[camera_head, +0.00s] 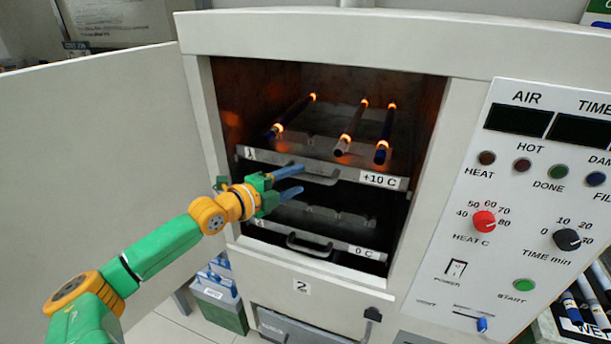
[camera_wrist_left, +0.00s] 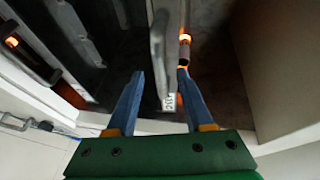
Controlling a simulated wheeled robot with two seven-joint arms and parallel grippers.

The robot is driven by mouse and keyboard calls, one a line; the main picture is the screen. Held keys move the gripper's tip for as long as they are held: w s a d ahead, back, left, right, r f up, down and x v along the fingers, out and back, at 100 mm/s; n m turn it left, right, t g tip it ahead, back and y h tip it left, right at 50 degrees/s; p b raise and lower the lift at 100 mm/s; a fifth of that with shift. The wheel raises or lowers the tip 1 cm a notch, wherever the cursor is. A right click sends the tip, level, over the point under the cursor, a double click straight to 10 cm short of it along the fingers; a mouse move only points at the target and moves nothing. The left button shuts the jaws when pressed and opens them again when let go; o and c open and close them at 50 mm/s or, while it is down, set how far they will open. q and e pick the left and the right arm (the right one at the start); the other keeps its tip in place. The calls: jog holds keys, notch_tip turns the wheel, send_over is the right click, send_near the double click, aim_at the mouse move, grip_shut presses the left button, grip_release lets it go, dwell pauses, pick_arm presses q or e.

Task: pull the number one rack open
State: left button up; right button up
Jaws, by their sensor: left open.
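The upper rack (camera_head: 345,168), its front plate marked 1 at the left end and +10 C at the right, sits inside the open oven cabinet. It carries three dark rods with glowing orange ends. My left gripper (camera_head: 301,179) is open at the rack's grey bar handle (camera_head: 325,180), its blue fingers pointing at it from the left. In the left wrist view the handle (camera_wrist_left: 158,45) and the rack's front edge show between and beyond the two fingertips (camera_wrist_left: 159,74). I see no clear contact. The fingers hide part of the handle in the head view. My right gripper is out of view.
A lower rack (camera_head: 345,247) marked 0 C, with its own handle, sits below. The cabinet door (camera_head: 100,150) stands open at the left. The control panel (camera_head: 520,210) is at the right.

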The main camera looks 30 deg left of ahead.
aim_at(305, 178)
pick_arm(q)
jog(key=w, duration=0.1)
jog(key=w+d, duration=0.1)
jog(key=w, duration=0.1)
jog(key=shift+d+f, duration=0.15)
jog(key=shift+w+f, duration=0.15)
jog(key=shift+w, duration=0.15)
jog(key=shift+c, duration=0.3)
grip_shut()
dwell(0.9)
